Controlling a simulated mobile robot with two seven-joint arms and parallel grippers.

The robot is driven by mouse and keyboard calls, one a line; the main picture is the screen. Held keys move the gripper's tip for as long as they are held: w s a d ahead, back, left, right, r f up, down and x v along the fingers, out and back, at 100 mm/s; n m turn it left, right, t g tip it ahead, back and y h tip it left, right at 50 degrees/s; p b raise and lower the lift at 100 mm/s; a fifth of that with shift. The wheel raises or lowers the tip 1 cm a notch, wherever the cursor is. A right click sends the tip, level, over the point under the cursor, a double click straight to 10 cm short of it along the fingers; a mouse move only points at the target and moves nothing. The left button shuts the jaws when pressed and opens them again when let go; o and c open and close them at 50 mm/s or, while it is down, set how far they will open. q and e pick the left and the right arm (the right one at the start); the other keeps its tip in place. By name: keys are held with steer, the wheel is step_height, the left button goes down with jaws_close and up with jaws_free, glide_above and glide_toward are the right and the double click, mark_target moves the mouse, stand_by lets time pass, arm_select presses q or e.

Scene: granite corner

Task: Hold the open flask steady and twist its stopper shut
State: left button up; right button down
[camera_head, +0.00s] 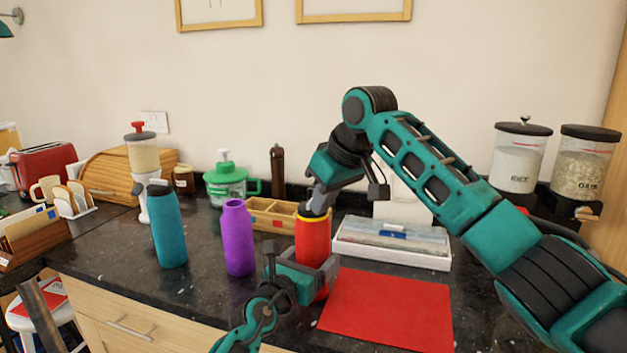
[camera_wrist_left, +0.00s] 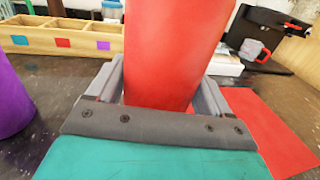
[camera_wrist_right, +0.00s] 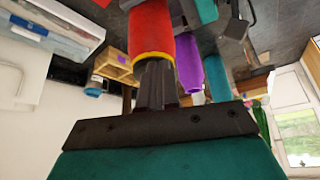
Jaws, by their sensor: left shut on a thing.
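The red flask (camera_head: 313,242) with a yellow rim stands upright on the dark counter. My left gripper (camera_head: 304,268) is shut around its lower body from the front; the left wrist view shows the red body (camera_wrist_left: 172,50) between the two fingers. My right gripper (camera_head: 318,202) points down at the flask's top. In the right wrist view its fingers (camera_wrist_right: 157,80) are close together just above the yellow rim (camera_wrist_right: 153,56). A dark stopper part (camera_head: 308,211) shows at the neck, mostly hidden by the fingers, so I cannot tell whether they grip it.
A purple bottle (camera_head: 237,238) and a teal bottle (camera_head: 166,228) stand left of the flask. A red mat (camera_head: 388,308) lies to the right. Behind are a wooden compartment box (camera_head: 272,218) and a white tray with a clear lid (camera_head: 393,245).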

steer(key=shift+w+d, duration=0.15)
steer(key=shift+d, duration=0.05)
steer(key=shift+w+d, duration=0.2)
steer(key=shift+d, duration=0.1)
steer(key=shift+w+d, duration=0.15)
steer(key=shift+w+d, duration=0.15)
steer(key=shift+w, duration=0.1)
steer(key=shift+w+d, duration=0.1)
steer(key=shift+d, duration=0.15)
stand_by(0.5)
steer(key=shift+s+d, duration=0.2)
step_height(320, 180, up, 6)
stand_by(0.4)
